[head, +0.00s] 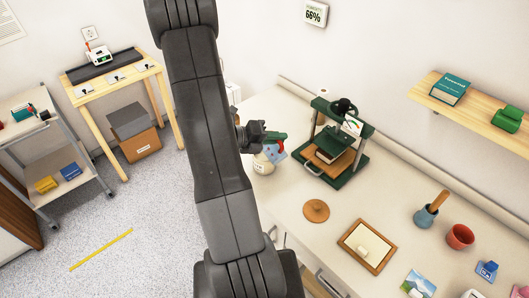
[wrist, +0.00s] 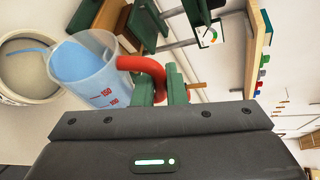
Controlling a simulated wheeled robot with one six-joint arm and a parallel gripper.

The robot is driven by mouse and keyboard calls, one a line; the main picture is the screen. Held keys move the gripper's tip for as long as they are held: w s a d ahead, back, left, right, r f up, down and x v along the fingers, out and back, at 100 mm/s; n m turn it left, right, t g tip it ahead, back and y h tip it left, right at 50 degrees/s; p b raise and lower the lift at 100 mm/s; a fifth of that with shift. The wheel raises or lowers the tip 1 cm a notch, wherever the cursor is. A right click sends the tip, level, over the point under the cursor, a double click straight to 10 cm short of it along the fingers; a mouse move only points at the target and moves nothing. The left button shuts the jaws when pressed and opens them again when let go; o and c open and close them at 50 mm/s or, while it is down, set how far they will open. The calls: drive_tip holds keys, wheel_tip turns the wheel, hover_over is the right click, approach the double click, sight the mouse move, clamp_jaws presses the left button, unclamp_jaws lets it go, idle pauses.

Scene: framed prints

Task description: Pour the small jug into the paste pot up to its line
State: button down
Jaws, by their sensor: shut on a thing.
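The small jug (wrist: 85,68) is clear, with red markings, a red handle and blue liquid inside. My gripper (wrist: 160,85) is shut on the red handle (wrist: 145,70); it also shows in the head view (head: 276,137). The jug (head: 275,152) is tilted, its mouth towards the paste pot (head: 262,164). The pale round pot also shows at the left of the wrist view (wrist: 20,95), partly behind the jug. A thin blue streak lies across its opening, apparently liquid from the jug. The pot's line and its level cannot be made out.
A green press (head: 332,142) stands just right of the pot, with a book and boards in it. A round brown lid (head: 316,210) and a wooden-framed tray (head: 366,246) lie nearer on the counter (head: 290,205).

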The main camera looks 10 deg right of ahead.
drive_tip(key=shift+w+a+r+p, duration=0.1)
drive_tip(key=shift+w+r+p, duration=0.1)
drive_tip(key=shift+p, duration=0.2)
idle(0.3)
drive_tip(key=shift+w+f+n, duration=0.1)
drive_tip(key=shift+n, duration=0.3)
drive_tip(key=f+b, duration=0.1)
drive_tip(key=s+m+b, duration=0.1)
drive_tip(key=b, duration=0.1)
drive_tip(key=shift+d+f, duration=0.2)
drive_tip(key=shift+f, duration=0.15)
drive_tip(key=shift+s+d+m+t+y+b, duration=0.15)
drive_tip(key=shift+s+m+t+y+b, duration=0.2)
drive_tip(key=shift+b, duration=0.55)
drive_tip(key=shift+s+d+r+m, duration=0.1)
drive_tip(key=shift+r+m, duration=0.15)
drive_tip(key=shift+r, duration=0.2)
drive_tip(key=shift+f, duration=0.1)
